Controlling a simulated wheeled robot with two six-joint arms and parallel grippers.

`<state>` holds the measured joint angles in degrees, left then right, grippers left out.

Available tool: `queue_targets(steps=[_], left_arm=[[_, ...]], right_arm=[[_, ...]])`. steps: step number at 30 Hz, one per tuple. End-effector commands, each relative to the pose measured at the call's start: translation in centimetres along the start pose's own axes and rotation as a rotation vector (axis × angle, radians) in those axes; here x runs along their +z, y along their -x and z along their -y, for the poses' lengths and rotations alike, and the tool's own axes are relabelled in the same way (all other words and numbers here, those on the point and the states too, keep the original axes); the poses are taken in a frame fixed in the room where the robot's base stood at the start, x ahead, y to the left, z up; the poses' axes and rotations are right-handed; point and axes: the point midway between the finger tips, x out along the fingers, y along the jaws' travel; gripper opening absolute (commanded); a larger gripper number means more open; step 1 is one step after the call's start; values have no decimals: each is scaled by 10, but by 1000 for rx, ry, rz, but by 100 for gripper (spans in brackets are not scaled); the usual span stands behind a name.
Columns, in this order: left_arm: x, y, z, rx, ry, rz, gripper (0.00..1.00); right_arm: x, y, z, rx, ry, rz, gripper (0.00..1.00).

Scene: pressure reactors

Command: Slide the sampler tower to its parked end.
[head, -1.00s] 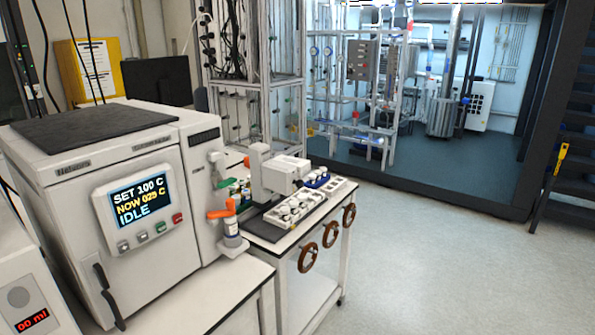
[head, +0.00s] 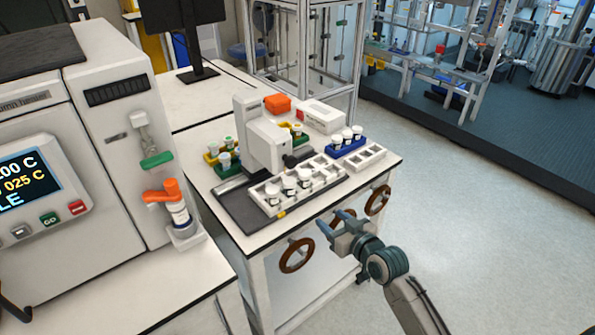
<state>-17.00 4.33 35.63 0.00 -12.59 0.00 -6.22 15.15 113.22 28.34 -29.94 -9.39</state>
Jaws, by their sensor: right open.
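The sampler tower (head: 262,140) is a white upright block with an overhanging head. It stands on a dark base plate (head: 243,212) on the white bench, behind a white vial rack (head: 275,205). A dark knob (head: 290,161) shows at the lower right of its head. My right gripper (head: 332,223) is open and empty. In the picture it is in front of the bench's front edge, below and right of the tower, apart from it. My left gripper is not in view.
A blue vial rack (head: 347,147) and an empty white rack (head: 362,163) stand right of the tower. The oven-like unit (head: 85,130) stands at left.

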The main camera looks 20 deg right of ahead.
Motion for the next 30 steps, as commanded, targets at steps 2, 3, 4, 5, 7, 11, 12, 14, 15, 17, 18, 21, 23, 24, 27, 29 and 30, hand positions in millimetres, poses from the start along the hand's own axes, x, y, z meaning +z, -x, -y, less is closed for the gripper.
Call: queue_targets(steps=[2,3,4,5,7,11,12,14,15,17,18,21,23,24,27,29,30], left_arm=[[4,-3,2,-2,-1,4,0],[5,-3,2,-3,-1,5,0],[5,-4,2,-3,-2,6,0],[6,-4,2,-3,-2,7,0],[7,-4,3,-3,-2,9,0],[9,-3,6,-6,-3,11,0],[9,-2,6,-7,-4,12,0],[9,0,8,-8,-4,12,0],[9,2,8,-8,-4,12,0],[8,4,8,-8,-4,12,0],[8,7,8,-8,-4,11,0],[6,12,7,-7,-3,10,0],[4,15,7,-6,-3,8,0],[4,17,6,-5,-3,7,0],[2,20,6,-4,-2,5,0],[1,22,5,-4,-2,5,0],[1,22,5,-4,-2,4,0]], right_arm=[[-53,15,19,-50,25,-91,52],[-73,23,27,-70,36,-126,52],[-86,29,32,-84,42,-149,52],[-96,34,37,-96,48,-167,52],[-114,43,46,-118,59,-199,52],[-129,47,53,-134,67,-225,52],[-131,45,54,-134,67,-227,52],[-133,38,54,-134,65,-228,52],[-135,32,55,-134,63,-227,52],[-138,23,58,-135,62,-227,52],[-140,15,58,-134,62,-227,52],[-144,-5,62,-135,62,-227,52],[-147,-16,62,-134,63,-226,52],[-148,-23,63,-134,63,-226,52],[-150,-37,65,-133,65,-225,52],[-150,-43,66,-133,66,-224,52],[-151,-46,66,-133,67,-225,52]])
